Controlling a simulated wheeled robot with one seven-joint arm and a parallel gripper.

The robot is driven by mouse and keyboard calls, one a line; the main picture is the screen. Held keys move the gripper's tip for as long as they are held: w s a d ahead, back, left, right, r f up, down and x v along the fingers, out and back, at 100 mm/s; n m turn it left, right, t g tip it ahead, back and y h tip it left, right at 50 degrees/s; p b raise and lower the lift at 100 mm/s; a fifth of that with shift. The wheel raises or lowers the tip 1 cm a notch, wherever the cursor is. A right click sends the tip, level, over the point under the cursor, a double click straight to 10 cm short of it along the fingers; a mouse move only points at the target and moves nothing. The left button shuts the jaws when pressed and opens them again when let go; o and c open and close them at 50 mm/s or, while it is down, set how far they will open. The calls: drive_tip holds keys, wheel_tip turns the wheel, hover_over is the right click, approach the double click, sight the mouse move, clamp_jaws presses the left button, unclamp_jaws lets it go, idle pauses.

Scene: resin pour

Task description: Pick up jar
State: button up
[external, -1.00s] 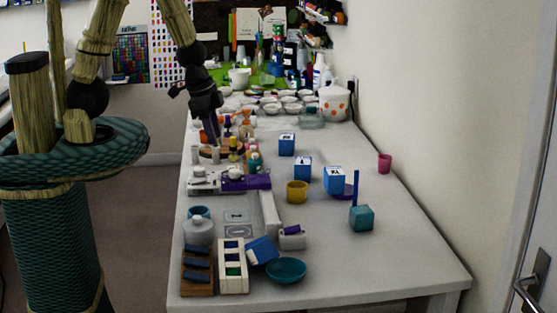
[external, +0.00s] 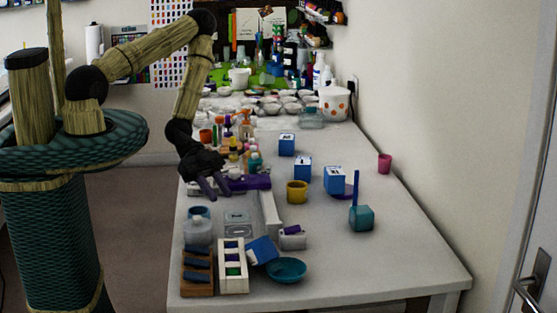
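A pale, rounded jar-like container (external: 198,232) stands near the left edge of the white table, toward the front. I cannot tell for sure that it is the jar of the task. A yellow cup-like pot (external: 297,191) stands upright near the table's middle. My gripper (external: 214,188) hangs above the table's left side, behind the pale container and apart from it. Its two dark fingers point down and are spread, with nothing seen between them. My gripper hides part of the scale-like items behind it.
A wooden rack (external: 197,283), a white rack (external: 233,281) and a teal bowl (external: 286,269) are in front. Blue boxes (external: 334,180) and a teal cube (external: 361,218) stand to the right. The front right is clear.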

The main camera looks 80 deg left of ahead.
drive_tip(key=shift+w+d+r+t+h, duration=0.15)
drive_tip(key=shift+d+r+t+h, duration=0.45)
drive_tip(key=shift+r+t+h, duration=0.1)
drive_tip(key=b+x, duration=0.7)
drive_tip(key=shift+f, duration=0.3)
drive_tip(key=x, duration=0.4)
drive_tip(key=shift+w+d+r+b, duration=0.1)
drive_tip(key=shift+r+b, duration=0.2)
drive_tip(key=shift+b, duration=0.05)
drive_tip(key=shift+w+d+f, duration=0.25)
drive_tip(key=shift+d, duration=0.05)
